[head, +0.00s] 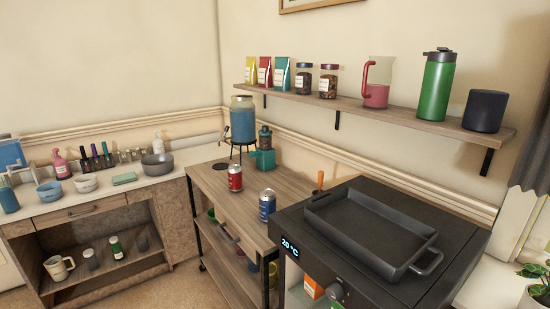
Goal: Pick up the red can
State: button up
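The red can (235,178) stands upright on the wooden top of a cart (210,192), near the middle of the picture. A blue can (267,205) stands to its right and nearer to me, apart from it. Behind the red can are a blue drink dispenser (243,122) on a stand and a teal appliance (263,150). My gripper is not in the head view.
A black oven (300,228) with a dark tray (345,236) on top stands at the right. A wall shelf (400,115) with bags, jars, a pitcher and a green flask hangs above. A counter (110,190) with bowls and bottles is at the left.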

aim_at(235, 171)
jog(key=i+j+u, duration=0.15)
jog(key=u, duration=0.25)
jog(key=i+u, duration=0.15)
jog(key=u, duration=0.25)
jog(key=i+u, duration=0.2)
jog(key=u, duration=0.25)
jog(key=i+u, duration=0.15)
jog(key=i, duration=0.45)
jog(key=i+u, duration=0.7)
jog(key=u, duration=0.15)
jog(key=i+z, duration=0.1)
jog(key=z, duration=0.3)
jog(key=i+j+z, duration=0.1)
jog(key=z, duration=0.3)
jog(key=i+j+z, duration=0.1)
jog(key=z, duration=0.3)
jog(key=j+z, duration=0.15)
jog(key=z, duration=0.2)
jog(key=i, duration=0.05)
